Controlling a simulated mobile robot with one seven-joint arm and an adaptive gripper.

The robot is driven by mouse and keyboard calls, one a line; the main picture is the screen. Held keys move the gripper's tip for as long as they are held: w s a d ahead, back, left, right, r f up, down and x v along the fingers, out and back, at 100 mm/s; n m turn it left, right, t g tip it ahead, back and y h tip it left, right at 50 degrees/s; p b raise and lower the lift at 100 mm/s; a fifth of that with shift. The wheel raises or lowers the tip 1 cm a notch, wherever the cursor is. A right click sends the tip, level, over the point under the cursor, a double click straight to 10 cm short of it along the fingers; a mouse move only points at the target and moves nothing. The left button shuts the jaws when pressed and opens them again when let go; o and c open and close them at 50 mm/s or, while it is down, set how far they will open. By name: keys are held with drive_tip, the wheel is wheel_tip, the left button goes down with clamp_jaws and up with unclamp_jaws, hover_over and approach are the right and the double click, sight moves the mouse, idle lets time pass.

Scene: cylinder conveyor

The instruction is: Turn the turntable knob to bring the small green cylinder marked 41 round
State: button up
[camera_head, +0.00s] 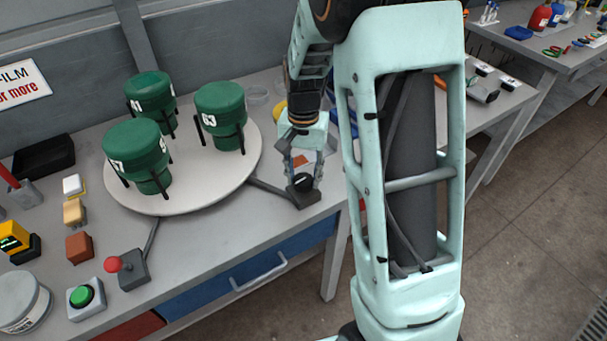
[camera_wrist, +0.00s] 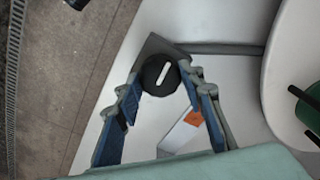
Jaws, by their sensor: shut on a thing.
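A round white turntable (camera_head: 190,196) carries three green cylinders in black holders. The back cylinder (camera_head: 150,92) has a label that seems to read 41, though it is small and partly turned away. The right cylinder (camera_head: 221,103) seems to read 63. The front-left cylinder (camera_head: 137,148) has a label too oblique to read surely. The black knob (camera_head: 303,182) sits on a grey box at the table's front edge, right of the turntable. My gripper (camera_head: 302,172) points down at it. In the wrist view the blue-padded fingers are closed on either side of the knob (camera_wrist: 152,82), whose white line is tilted.
A red-topped joystick (camera_head: 132,268) and a green button (camera_head: 83,296) stand at the front left. Several coloured blocks and a black tray (camera_head: 44,156) lie left of the turntable. A white card with an orange patch (camera_wrist: 185,130) lies near the knob.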

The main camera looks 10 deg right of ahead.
sight(304, 179)
drive_tip(key=o, duration=1.2)
drive_tip(key=shift+f, duration=0.1)
drive_tip(key=shift+c, duration=0.2)
wheel_tip(304, 179, up, 12)
